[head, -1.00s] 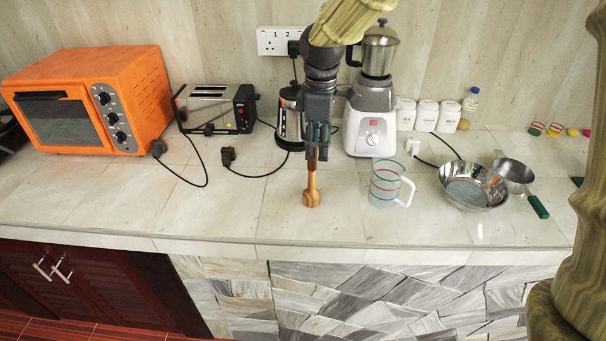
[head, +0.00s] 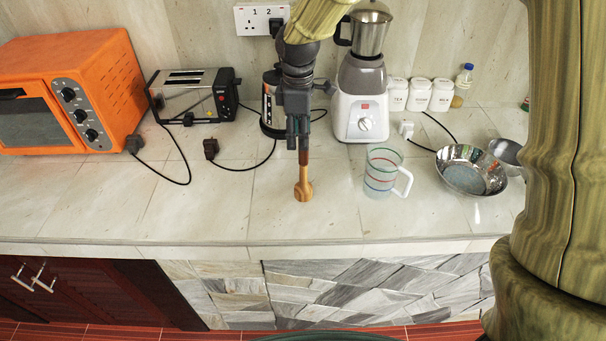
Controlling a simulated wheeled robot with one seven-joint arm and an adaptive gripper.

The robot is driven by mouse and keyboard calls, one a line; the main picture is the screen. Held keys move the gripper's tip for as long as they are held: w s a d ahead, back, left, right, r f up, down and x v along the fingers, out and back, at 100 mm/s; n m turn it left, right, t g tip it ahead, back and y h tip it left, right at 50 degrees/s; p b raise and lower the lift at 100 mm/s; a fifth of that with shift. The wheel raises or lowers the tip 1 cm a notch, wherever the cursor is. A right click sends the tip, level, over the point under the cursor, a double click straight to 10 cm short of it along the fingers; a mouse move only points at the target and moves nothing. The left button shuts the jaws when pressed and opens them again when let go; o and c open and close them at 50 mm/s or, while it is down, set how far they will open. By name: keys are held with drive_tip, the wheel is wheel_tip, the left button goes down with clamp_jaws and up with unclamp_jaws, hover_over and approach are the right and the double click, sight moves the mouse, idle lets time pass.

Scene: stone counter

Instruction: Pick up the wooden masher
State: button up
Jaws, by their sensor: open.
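The wooden masher (head: 303,187) is on the stone counter in the head view, left of the clear striped jug. Its light rounded end is toward the front edge and its darker upper part runs up to my gripper. My gripper (head: 301,142) points down at the masher's upper end, with its fingers at or just behind that part. The gripper is open. The fingers overlap the masher's top in the picture, so I cannot tell whether they touch it.
The striped jug (head: 384,172) stands close to the right, with a metal bowl (head: 470,176) beyond it. The counter front left of the masher is clear.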

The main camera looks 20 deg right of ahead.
sight(304, 164)
drive_tip(key=shift+s+d+f, duration=0.2)
drive_tip(key=shift+s+f, duration=0.05)
drive_tip(key=shift+s, duration=0.05)
drive_tip(key=shift+s+d+f+p, duration=0.15)
drive_tip(key=shift+f+p, duration=0.4)
drive_tip(key=shift+f, duration=0.65)
drive_tip(key=shift+s+d+f+p, duration=0.1)
drive_tip(key=shift+f+p, duration=0.45)
drive_tip(key=shift+f, duration=0.6)
drive_tip(key=shift+c, duration=0.2)
clamp_jaws()
